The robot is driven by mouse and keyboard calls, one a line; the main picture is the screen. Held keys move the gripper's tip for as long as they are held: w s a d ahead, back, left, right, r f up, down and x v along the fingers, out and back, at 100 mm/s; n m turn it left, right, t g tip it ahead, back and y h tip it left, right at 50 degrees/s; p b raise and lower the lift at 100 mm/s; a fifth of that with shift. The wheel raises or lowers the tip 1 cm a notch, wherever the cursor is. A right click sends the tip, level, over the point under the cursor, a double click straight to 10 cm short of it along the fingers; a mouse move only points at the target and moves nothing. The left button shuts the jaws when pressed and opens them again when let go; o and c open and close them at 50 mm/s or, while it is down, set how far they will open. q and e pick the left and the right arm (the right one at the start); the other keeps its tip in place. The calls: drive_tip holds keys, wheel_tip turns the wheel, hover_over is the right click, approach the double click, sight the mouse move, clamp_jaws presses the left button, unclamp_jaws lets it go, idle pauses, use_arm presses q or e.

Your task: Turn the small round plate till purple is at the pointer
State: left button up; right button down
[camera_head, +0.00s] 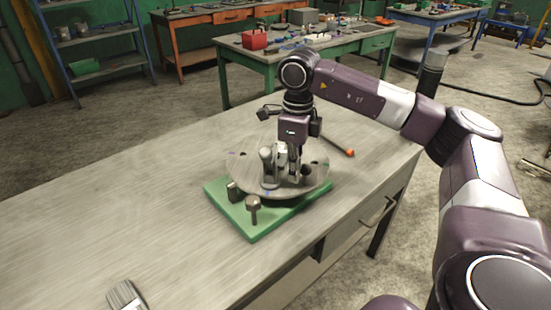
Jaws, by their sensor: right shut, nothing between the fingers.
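The small round plate (247,177) is a grey disc lying flat on a green base (248,226) on the near workbench. Knobs or pegs stand up from it, and a small blue mark shows near its front rim. My right gripper (294,178) points down over the plate's middle right, shut and empty, among the knobs; I cannot tell whether it touches one.
An orange-tipped rod (340,147) lies on the workbench behind the plate. The bench (120,215) is clear left of the green base. Its right edge lies close to the base.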

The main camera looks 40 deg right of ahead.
sight(309, 167)
drive_tip(key=shift+d, duration=0.2)
drive_tip(key=shift+s+d, duration=0.1)
drive_tip(key=shift+d, duration=0.1)
drive_tip(key=shift+s+d, duration=0.15)
drive_tip(key=shift+d, duration=0.55)
drive_tip(key=shift+d, duration=0.1)
drive_tip(key=shift+s+d, duration=0.1)
drive_tip(key=shift+d, duration=0.8)
drive_tip(key=shift+d, duration=0.75)
